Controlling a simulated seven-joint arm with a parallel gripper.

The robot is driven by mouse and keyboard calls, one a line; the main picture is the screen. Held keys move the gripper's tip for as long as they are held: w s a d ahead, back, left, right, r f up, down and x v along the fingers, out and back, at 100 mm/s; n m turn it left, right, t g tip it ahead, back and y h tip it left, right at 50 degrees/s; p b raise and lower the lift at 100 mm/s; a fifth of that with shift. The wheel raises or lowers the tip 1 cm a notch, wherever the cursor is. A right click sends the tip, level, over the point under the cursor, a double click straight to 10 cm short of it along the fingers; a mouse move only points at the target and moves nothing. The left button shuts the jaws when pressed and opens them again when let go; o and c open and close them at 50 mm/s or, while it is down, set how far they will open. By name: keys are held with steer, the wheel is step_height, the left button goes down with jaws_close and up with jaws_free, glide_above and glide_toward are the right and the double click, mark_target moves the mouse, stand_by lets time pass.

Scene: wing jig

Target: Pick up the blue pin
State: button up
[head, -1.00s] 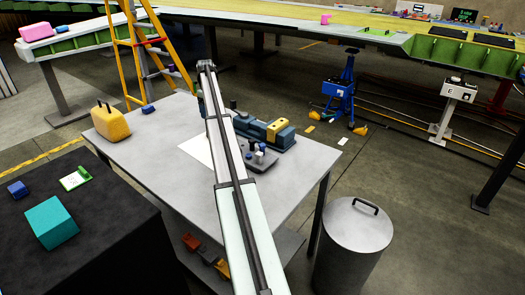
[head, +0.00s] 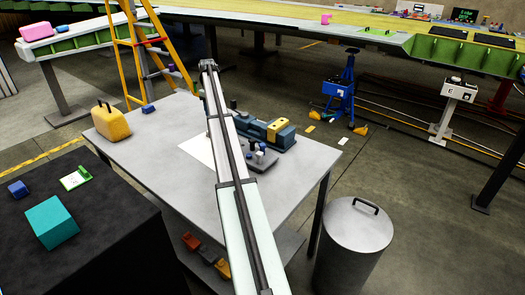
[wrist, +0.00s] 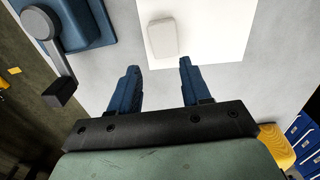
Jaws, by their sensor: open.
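No blue pin shows clearly in the wrist view. My gripper (wrist: 158,82) is open there, its two blue fingers apart with nothing between them. They point towards a white sheet (wrist: 215,45) bearing a pale rounded block (wrist: 162,38). In the head view my gripper is hidden behind my arm.
A blue-grey vise-like device (head: 285,138) with a yellow part stands behind the dark block; its lever (wrist: 58,65) shows left in the wrist view. A yellow case (head: 110,123) stands at the table's left. A lidded bin (head: 355,240) stands right. The table's front is clear.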

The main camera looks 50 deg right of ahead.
steer(key=s+d+r, duration=0.2)
steer(key=s, duration=0.2)
steer(key=m+h, duration=0.5)
steer(key=m, duration=1.3)
glide_toward(262, 145)
steer(key=shift+y, duration=0.3)
steer(key=x, duration=0.6)
steer(key=shift+w+d+f, duration=0.15)
steer(key=shift+d+f, duration=0.05)
steer(key=shift+f, duration=0.05)
steer(key=shift+d+x, duration=0.1)
steer(key=shift+x, duration=1.2)
steer(key=shift+d+x, duration=0.15)
steer(key=shift+x, duration=1.2)
steer(key=shift+r, duration=0.1)
